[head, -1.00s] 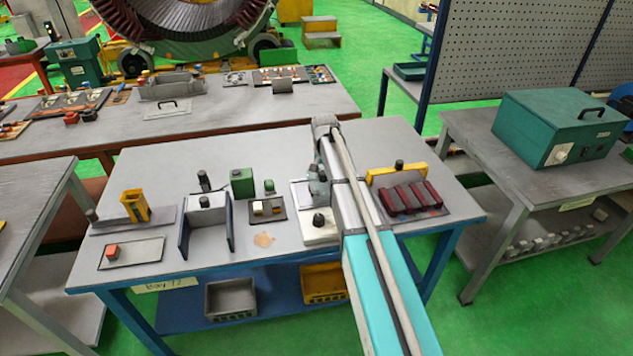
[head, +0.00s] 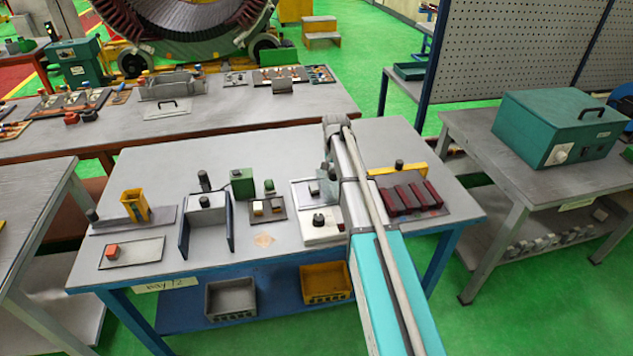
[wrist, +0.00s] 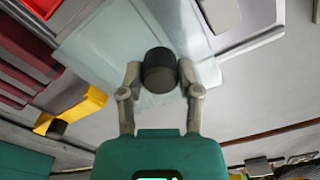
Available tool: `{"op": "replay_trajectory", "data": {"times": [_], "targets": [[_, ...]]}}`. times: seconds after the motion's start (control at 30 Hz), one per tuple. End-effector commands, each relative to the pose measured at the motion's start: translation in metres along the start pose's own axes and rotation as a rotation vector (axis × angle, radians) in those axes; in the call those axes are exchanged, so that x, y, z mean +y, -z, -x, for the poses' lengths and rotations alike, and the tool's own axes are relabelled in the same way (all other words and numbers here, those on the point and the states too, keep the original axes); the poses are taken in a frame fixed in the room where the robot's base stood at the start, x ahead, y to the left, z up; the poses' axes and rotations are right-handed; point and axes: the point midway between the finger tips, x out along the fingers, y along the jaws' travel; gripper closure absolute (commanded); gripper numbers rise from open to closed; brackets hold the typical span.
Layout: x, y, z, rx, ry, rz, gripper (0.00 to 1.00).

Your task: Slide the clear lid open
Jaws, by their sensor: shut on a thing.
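The clear lid (wrist: 95,55) is a pale see-through pane in the wrist view, with a dark round knob (wrist: 159,66) on it. My gripper (wrist: 159,76) is shut on this knob, one finger on each side. In the head view my gripper (head: 328,178) is small and partly hidden by my own arm. It is at the right side of a light tray (head: 303,194), whose left part shows uncovered. The lid itself is hard to make out in the head view, and its right part is hidden behind my arm.
A white box with a black knob (head: 319,219) stands just in front of the tray. A yellow-backed rack with dark red bars (head: 412,198) is to the right of my arm. A green box (head: 242,182) and a small switch plate (head: 267,208) are to the left.

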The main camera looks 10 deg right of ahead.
Motion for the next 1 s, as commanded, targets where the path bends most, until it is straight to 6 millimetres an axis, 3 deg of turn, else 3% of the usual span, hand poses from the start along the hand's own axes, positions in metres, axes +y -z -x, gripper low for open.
{"op": "replay_trajectory", "data": {"times": [1.0], "targets": [[0.032,0.018,0.000,0.000,-0.001,-0.001,0.81]]}}
